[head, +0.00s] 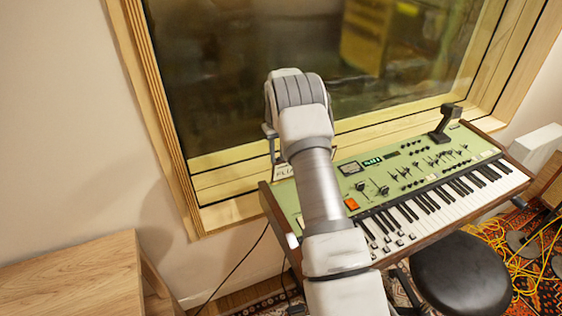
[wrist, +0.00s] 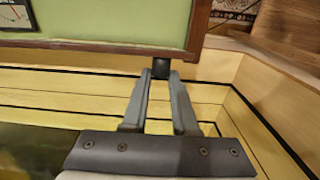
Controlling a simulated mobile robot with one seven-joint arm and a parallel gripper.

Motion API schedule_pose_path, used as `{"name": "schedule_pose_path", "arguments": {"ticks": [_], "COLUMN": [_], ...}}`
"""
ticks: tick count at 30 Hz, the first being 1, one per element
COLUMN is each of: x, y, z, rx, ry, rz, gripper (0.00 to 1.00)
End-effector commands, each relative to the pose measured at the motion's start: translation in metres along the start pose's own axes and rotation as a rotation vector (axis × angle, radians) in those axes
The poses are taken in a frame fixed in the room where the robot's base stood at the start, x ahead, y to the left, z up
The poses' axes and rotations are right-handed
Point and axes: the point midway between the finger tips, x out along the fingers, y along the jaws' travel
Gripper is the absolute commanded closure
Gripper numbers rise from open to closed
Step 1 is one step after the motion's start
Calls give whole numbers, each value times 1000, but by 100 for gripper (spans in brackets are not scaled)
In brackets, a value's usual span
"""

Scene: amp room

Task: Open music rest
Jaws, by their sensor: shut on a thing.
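The green keyboard (head: 430,160) with wooden sides stands below the window. Its back edge, near one corner, shows in the wrist view (wrist: 110,32). My gripper (wrist: 161,82) reaches that edge, its two grey fingers converging on a small dark block (wrist: 161,67) just beyond the wooden rim. The jaws are shut on this block. I cannot tell whether it is part of the music rest; no raised rest panel is plain in either view. In the head view my arm hides the grip. A dark upright bracket (head: 445,122) stands at the keyboard's back right.
The window's wooden frame and ledge (head: 235,210) run close behind the keyboard. A wooden table (head: 75,280) is at the lower left, and a black round stool (head: 460,272) stands in front of the keys. Yellow cables (head: 515,250) lie on the rug at right.

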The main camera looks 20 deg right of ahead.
Motion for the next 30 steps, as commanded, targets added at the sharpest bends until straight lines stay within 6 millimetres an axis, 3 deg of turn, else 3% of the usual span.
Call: {"name": "schedule_pose_path", "arguments": {"ticks": [12,30], "x": [14,20], "y": [0,0], "z": [-29,-39], "rx": [0,0], "ry": [0,0], "rz": [-1,-1], "gripper": [100,100]}}
